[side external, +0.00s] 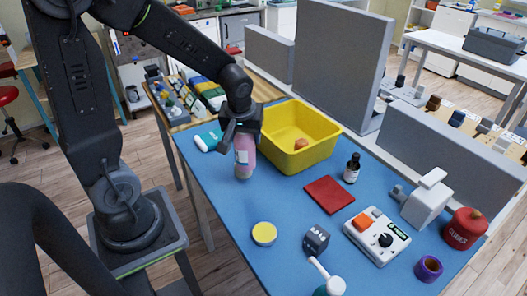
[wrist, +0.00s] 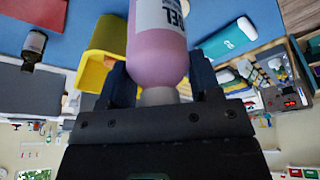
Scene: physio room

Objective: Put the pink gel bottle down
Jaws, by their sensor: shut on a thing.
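The pink gel bottle (side external: 243,158) is held upright in my gripper (side external: 241,128) in the side view, left of the yellow bin. Its base is at or just above the blue table top (side external: 215,185); I cannot tell whether it touches. In the wrist view the pink bottle (wrist: 158,55) with its white label sits between the two dark fingers of my gripper (wrist: 160,80), which are shut on its neck end. The fingers hide part of the bottle's top in the side view.
The yellow bin (side external: 327,152) holds a small orange-brown item. A white-teal bottle (side external: 207,140) lies left of the pink bottle. A dark dropper bottle (side external: 352,168), red pad (side external: 329,194) and yellow-topped round item (side external: 264,234) stand to the right and front. Bare blue surface lies in front.

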